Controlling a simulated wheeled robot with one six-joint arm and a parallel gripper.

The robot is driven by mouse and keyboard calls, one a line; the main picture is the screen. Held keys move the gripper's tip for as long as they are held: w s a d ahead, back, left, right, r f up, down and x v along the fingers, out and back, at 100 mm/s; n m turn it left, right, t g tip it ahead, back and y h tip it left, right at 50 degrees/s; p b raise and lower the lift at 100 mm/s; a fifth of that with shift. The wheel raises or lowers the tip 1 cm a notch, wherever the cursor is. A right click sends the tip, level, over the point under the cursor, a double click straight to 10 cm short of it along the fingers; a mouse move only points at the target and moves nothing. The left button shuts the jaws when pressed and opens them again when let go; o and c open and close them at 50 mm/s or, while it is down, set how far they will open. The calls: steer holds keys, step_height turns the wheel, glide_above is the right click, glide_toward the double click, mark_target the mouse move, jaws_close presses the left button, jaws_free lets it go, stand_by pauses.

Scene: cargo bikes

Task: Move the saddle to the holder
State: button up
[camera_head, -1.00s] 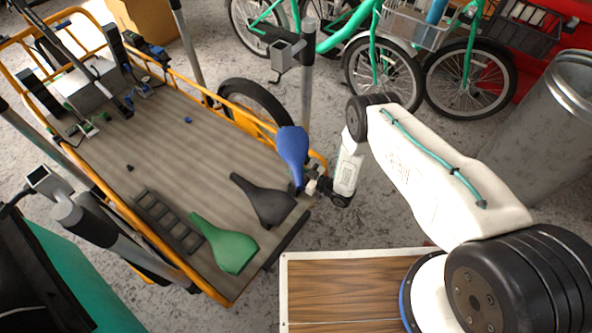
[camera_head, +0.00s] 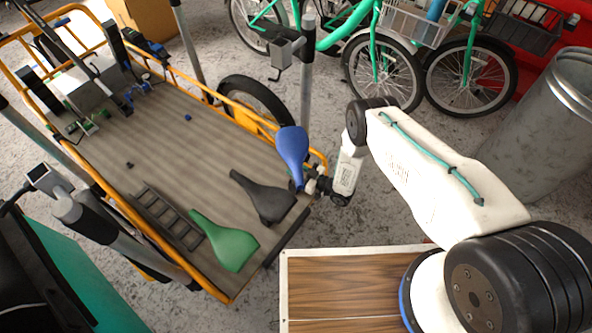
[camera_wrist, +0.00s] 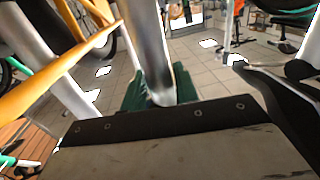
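A blue saddle (camera_head: 292,146) stands out over the cargo bed's right corner, in front of the yellow rail. My gripper (camera_head: 308,185) is at its lower, narrow end and appears shut on it; the fingers are too small to make out. A black saddle (camera_head: 264,199) and a green saddle (camera_head: 226,243) lie on the bed near its front edge. A black slotted rack (camera_head: 168,216) lies left of them. Grey clamp heads sit on posts at the back (camera_head: 284,48) and left (camera_head: 45,180); I cannot tell which thing is the holder.
The cargo bed (camera_head: 165,150) has a yellow rail and a wide bare middle. A metal post (camera_head: 307,85) stands close behind the blue saddle. Green bikes (camera_head: 378,65) stand at the back, and a metal bin (camera_head: 545,125) at the right. A metal post (camera_wrist: 148,50) also fills the wrist view's middle.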

steer(key=o, duration=0.3)
